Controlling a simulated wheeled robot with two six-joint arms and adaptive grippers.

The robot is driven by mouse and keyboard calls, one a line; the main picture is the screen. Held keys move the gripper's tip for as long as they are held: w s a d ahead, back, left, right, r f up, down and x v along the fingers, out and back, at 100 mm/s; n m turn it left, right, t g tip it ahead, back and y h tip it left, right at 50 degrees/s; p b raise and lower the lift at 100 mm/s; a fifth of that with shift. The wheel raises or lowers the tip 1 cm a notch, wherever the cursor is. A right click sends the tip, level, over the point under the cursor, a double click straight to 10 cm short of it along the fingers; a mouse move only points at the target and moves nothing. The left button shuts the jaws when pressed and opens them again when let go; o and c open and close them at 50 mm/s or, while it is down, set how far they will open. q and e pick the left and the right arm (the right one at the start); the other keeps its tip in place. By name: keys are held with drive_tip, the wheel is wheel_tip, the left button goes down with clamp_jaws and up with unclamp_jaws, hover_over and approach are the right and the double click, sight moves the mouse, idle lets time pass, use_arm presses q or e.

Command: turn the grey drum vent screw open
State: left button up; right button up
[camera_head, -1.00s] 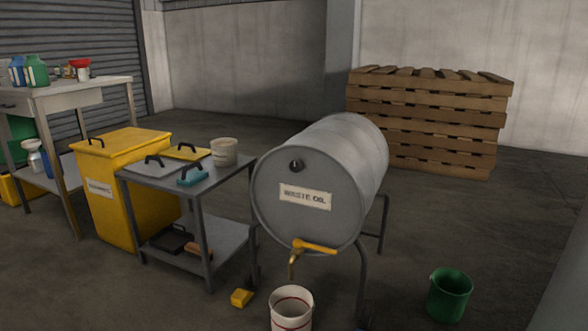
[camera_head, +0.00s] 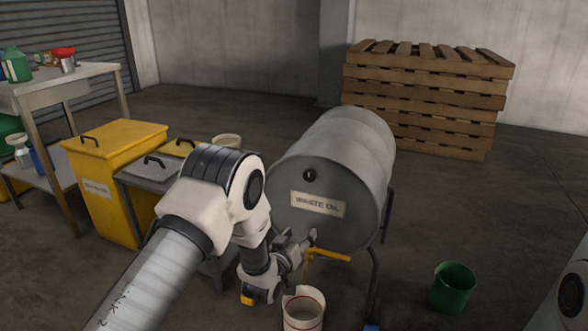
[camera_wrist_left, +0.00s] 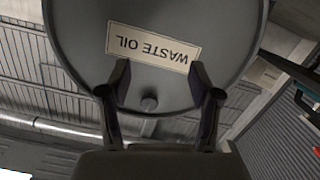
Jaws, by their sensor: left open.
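The grey drum (camera_head: 345,150) lies on its side on a stand, with a "WASTE OIL" label (camera_head: 318,204) on its front end. The dark vent screw (camera_head: 309,175) sits above the label. In the left wrist view the drum end (camera_wrist_left: 80,50) appears upside down, with the vent screw (camera_wrist_left: 149,101) below the inverted label (camera_wrist_left: 154,46). My left gripper (camera_head: 311,238) is low in front of the drum end, below the label and near the yellow tap (camera_head: 330,256). Its open fingers (camera_wrist_left: 158,80) show on either side of the screw in the wrist view, apart from it. My right gripper is out of view.
A white bucket (camera_head: 303,310) stands below the tap, and a green bucket (camera_head: 453,288) at right. A yellow bin (camera_head: 112,140) and a small cart are left of the drum, partly behind my left arm. Pallets (camera_head: 425,100) are stacked behind.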

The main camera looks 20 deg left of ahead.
use_arm(q)
drive_tip(key=t, duration=0.2)
approach(308, 176)
drive_tip(key=w, duration=0.2)
drive_tip(key=shift+y, duration=0.3)
drive_tip(key=w, duration=0.2)
drive_tip(key=w+b, duration=0.1)
drive_tip(key=w, duration=0.1)
drive_tip(key=w+b, duration=0.1)
drive_tip(key=w, duration=0.1)
drive_tip(key=shift+w+d+r, duration=0.1)
drive_tip(key=shift+w+d, duration=0.15)
drive_tip(key=shift+d, duration=0.1)
drive_tip(key=shift+w+r, duration=0.15)
drive_tip(key=shift+w, duration=0.3)
drive_tip(key=c, duration=1.1)
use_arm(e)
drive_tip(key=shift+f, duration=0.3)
